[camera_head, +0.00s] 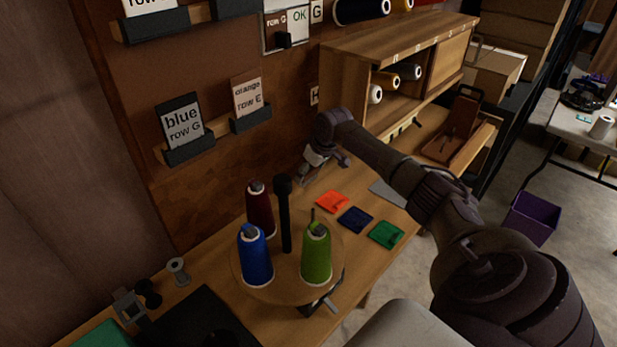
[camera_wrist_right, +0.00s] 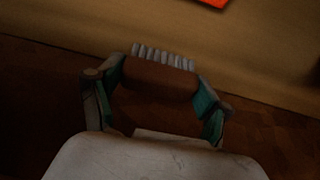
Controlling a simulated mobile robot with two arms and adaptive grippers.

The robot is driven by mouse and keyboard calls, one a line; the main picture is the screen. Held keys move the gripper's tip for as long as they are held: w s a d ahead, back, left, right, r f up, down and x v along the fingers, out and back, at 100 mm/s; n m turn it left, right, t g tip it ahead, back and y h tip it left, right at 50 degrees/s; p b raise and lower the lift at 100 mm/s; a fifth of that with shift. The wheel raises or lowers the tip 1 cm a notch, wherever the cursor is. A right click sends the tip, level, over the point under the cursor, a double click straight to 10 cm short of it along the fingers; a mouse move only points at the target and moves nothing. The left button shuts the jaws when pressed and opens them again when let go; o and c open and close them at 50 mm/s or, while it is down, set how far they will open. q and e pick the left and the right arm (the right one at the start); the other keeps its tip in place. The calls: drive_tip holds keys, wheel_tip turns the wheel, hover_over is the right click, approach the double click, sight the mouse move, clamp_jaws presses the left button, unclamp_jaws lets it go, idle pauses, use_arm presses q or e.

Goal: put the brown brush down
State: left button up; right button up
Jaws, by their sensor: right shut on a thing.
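My right gripper (camera_head: 312,168) is beside the thread wall, above the back of the wooden workbench (camera_head: 208,252). In the right wrist view my right gripper (camera_wrist_right: 158,98) is shut on the brown brush (camera_wrist_right: 155,80). The brush lies crosswise between its green-padded fingers, with pale bristles (camera_wrist_right: 163,57) showing along its far edge. The bench top shows beyond the bristles. I cannot tell whether the brush touches the bench. In the head view the brush cannot be made out at the gripper. My left gripper is not in view.
A round stand (camera_head: 283,288) with blue, dark red and green spools and a black post is left of the gripper. Orange (camera_head: 332,201), navy (camera_head: 356,219) and green (camera_head: 386,234) patches lie on the bench. A wooden cabinet (camera_head: 345,66) stands behind.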

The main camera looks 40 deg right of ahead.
wheel_tip(320, 180, down, 2)
drive_tip(key=shift+f, duration=0.2)
drive_tip(key=o, duration=1)
drive_tip(key=shift+c, duration=0.2)
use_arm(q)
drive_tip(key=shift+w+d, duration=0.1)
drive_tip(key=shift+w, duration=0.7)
use_arm(e)
drive_tip(key=shift+s+r, duration=0.1)
drive_tip(key=shift+r, duration=0.45)
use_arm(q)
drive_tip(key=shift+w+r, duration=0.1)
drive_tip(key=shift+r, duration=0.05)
use_arm(e)
drive_tip(key=v, duration=1.1)
